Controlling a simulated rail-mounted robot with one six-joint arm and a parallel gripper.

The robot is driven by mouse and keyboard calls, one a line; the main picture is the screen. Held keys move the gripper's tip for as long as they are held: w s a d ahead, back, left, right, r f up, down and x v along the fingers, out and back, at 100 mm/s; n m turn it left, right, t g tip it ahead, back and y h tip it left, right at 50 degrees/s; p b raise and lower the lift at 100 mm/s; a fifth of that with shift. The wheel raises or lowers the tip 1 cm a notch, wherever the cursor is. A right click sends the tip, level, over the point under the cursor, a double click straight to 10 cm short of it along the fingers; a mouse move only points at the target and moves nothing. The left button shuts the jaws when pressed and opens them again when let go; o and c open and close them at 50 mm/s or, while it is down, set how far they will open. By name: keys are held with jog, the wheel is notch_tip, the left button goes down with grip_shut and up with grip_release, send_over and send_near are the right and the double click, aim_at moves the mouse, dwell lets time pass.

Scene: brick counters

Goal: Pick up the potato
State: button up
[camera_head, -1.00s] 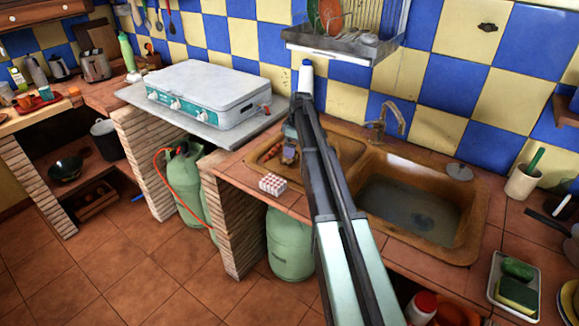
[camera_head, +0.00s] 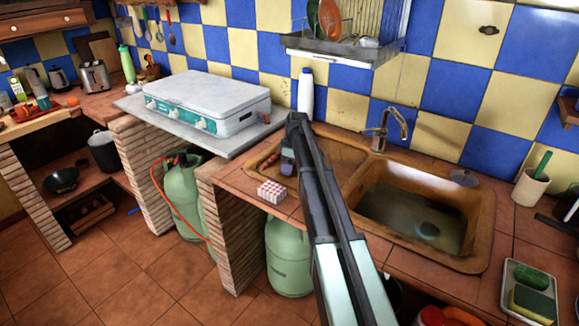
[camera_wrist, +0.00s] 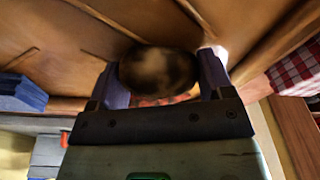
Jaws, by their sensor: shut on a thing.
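The potato (camera_wrist: 158,68) is a dark brown, rounded thing in the wrist view. It sits between the two fingers of my gripper (camera_wrist: 163,78), which is shut on it. Behind it is the brown, ridged surface of the sink's drainer. In the head view my gripper (camera_head: 288,160) is over the drainer (camera_head: 335,150), left of the basin, and my arm covers part of it. I cannot make out the potato there.
A white bottle (camera_head: 305,95) stands behind the drainer. The tap (camera_head: 385,125) and the basin (camera_head: 410,208) are to the right. Reddish items (camera_head: 268,161) lie left of my gripper. A dish rack (camera_head: 340,45) hangs above.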

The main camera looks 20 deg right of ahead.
jog(key=shift+r, duration=0.15)
jog(key=shift+c, duration=0.4)
notch_tip(320, 180, up, 20)
jog(key=p, duration=2)
jog(key=shift+f, duration=0.2)
